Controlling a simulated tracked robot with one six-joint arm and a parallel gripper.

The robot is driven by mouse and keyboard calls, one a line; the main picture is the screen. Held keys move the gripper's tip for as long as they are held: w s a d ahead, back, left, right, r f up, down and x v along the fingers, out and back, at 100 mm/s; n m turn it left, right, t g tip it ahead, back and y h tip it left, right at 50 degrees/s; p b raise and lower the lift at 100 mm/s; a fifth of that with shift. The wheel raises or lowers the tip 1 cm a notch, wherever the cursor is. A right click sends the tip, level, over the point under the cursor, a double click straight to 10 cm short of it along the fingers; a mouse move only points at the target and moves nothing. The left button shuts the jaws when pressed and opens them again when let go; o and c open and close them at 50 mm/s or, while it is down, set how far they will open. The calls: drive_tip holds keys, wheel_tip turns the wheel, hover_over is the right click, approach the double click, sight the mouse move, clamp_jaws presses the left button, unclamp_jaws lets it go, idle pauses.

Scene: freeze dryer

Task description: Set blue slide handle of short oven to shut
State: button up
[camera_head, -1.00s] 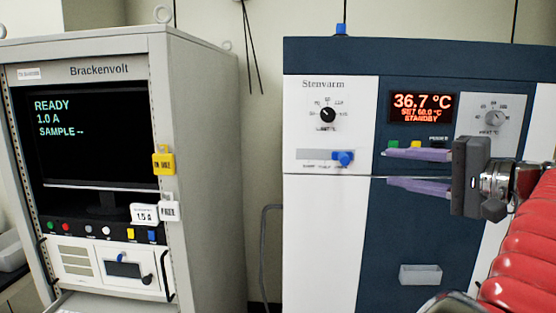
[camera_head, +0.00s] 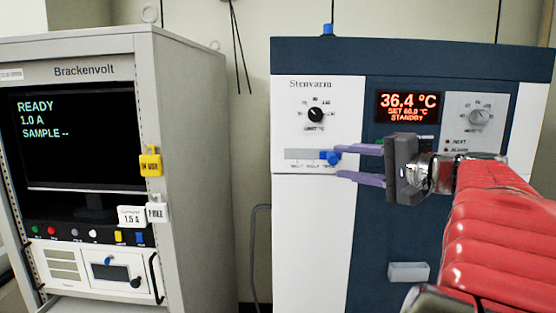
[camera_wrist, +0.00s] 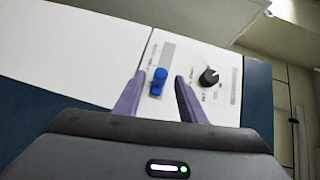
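The blue slide handle (camera_head: 329,158) sits at the right end of a short grey slot (camera_head: 300,154) on the white panel of the Stenvarm oven (camera_head: 318,230). The labels under the slot are too small to read. My gripper (camera_head: 340,161) is open, its two purple fingers pointing left, with their tips close to the handle's right side. In the wrist view, the blue handle (camera_wrist: 159,78) shows between the spread fingertips (camera_wrist: 160,77), nearer the left one. I see no clear contact.
A black knob (camera_head: 316,115) is above the slot. A red display (camera_head: 408,106) and a second knob (camera_head: 479,117) are to the right. A grey box (camera_head: 408,272) juts from the lower front. The Brackenvolt cabinet (camera_head: 188,180) stands left, across a gap.

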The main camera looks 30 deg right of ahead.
sight(336, 161)
drive_tip(key=shift+x, duration=2.15)
drive_tip(key=shift+c, duration=0.3)
drive_tip(key=shift+f, duration=0.1)
clamp_jaws()
